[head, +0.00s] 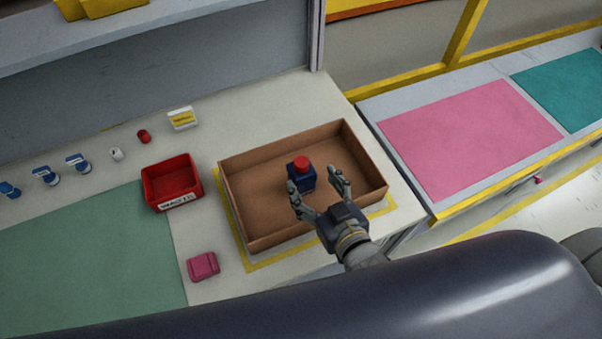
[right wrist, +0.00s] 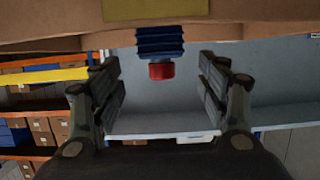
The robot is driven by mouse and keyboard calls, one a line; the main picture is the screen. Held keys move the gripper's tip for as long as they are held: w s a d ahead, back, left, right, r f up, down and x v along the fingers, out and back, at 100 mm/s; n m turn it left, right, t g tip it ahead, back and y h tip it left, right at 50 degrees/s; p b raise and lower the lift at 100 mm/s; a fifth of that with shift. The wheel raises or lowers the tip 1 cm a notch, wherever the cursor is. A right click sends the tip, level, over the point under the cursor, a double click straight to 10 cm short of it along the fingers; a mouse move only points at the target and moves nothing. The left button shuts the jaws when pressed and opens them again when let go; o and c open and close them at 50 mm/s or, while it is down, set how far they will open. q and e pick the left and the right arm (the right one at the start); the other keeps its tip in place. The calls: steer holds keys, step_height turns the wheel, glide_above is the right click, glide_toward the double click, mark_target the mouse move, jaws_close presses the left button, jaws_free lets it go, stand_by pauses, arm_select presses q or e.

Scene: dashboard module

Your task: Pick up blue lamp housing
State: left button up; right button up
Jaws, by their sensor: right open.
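The blue lamp housing (head: 302,181) stands upright in the brown open box, with a red cap on top. My right gripper (head: 320,192) is at the box's near side, its open fingers reaching toward the housing. In the right wrist view, the ribbed blue housing (right wrist: 160,40) and its red cap appear upside down between and beyond the open fingers of the right gripper (right wrist: 162,85). Nothing is between the fingertips. I cannot tell whether a finger touches the housing in the head view. My left gripper is not in view.
The brown box (head: 240,222) has raised walls around the housing. A red bin (head: 171,183) is left of it, and a pink block (head: 203,266) lies in front of the bin. Several small blue parts stand at the far left. A green mat (head: 90,265) and pink mat (head: 470,135) are bare.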

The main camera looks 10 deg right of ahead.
mark_target(304, 172)
steer(key=shift+w+a+f, duration=0.1)
steer(key=shift+w, duration=0.4)
steer(key=shift+w+f, duration=0.1)
steer(key=shift+w, duration=0.2)
steer(key=shift+w+a+f, duration=0.1)
steer(key=shift+w, duration=0.1)
steer(key=shift+w+a+f+p, duration=0.15)
steer(key=shift+w+p, duration=0.35)
steer(key=shift+w, duration=0.05)
steer(key=x, duration=0.3)
steer(key=shift+f+p, duration=0.15)
steer(key=shift+p, duration=0.25)
steer(key=shift+w+a+f, duration=0.1)
steer(key=shift+w, duration=0.2)
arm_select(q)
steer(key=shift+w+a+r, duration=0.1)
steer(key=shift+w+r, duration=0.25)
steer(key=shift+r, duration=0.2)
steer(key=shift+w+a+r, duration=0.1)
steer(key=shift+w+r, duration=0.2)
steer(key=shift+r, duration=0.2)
arm_select(e)
steer(key=c, duration=1.2)
